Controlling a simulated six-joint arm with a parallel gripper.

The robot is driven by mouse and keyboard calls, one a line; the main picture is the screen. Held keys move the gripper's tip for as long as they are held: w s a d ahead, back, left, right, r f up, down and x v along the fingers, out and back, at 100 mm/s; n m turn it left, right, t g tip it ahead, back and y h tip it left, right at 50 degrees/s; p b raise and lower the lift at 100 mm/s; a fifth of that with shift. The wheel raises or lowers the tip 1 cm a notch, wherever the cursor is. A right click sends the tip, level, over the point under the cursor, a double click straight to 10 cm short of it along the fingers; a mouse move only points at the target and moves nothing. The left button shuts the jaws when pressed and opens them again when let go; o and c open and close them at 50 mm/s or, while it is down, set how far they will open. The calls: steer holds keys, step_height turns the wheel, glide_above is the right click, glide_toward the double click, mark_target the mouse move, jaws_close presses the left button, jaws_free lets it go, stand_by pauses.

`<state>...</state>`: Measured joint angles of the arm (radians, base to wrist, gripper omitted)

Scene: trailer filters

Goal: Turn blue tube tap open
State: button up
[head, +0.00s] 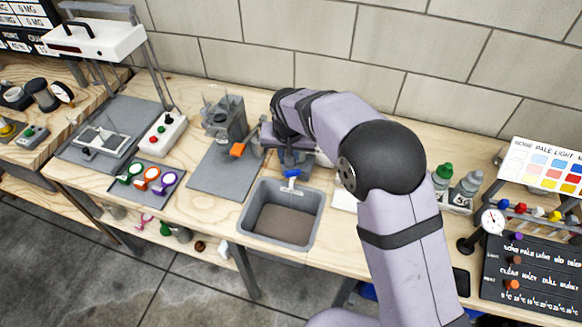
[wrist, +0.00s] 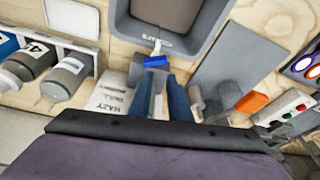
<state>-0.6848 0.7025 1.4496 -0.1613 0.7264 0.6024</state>
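The blue tap (head: 291,173) sits at the back edge of the grey sink basin (head: 317,205), on a short grey tube. In the wrist view the blue tap (wrist: 155,61) lies just past my fingertips, in line with the gap between them, with a pale spout pointing to the basin. My gripper (wrist: 158,82) shows two dark blue fingers standing apart, with nothing seen held between them. In the head view my gripper (head: 290,157) is just behind the tap, partly hidden by my arm. Whether a finger touches the tap cannot be told.
A grey clamp device with an orange lever (head: 238,149) stands close to the left of my gripper. A white label card (wrist: 104,101) lies beside the tap. Bottles (head: 467,186) stand in a white rack to the right.

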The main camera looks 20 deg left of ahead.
mark_target(292, 171)
steer(key=m+h, duration=0.1)
steer(key=m, duration=0.3)
steer(key=a+m+h, duration=0.1)
steer(key=m+h, duration=0.1)
steer(key=m, duration=0.3)
steer(key=a+m+h+b, duration=0.1)
steer(key=m+h, duration=0.1)
steer(key=m, duration=0.3)
steer(key=shift+s+a+r+g, duration=0.2)
steer(key=shift+r+g, duration=0.1)
steer(key=shift+g, duration=0.1)
steer(key=shift+f, duration=0.1)
steer(key=shift+p+x, duration=1.15)
steer(key=shift+x, duration=2.45)
jaws_close()
